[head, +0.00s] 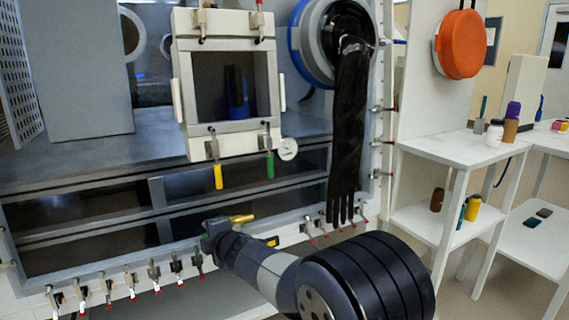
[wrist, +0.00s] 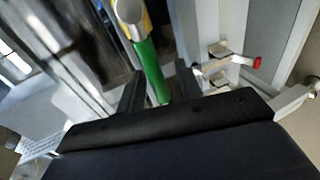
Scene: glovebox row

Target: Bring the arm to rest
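My arm (head: 275,275) reaches from the bottom right of the head view toward the front of the glovebox. My gripper (head: 218,235) is at its far end, low in front of the glovebox's lower frame. Its fingers are hard to make out there. In the wrist view the two dark fingers of my gripper (wrist: 157,72) stand apart. A green handle (wrist: 149,68) shows between them in the picture, with its lower end in line with the gap. I see no clear contact, and its depth is hard to tell.
The square glovebox port (head: 236,128) has yellow (head: 218,177) and green-handled (head: 270,165) clamps below it. A black glove (head: 347,140) hangs to the right. Several clamps line the lower edge. White shelves (head: 450,150) with bottles stand at right, with open floor between.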

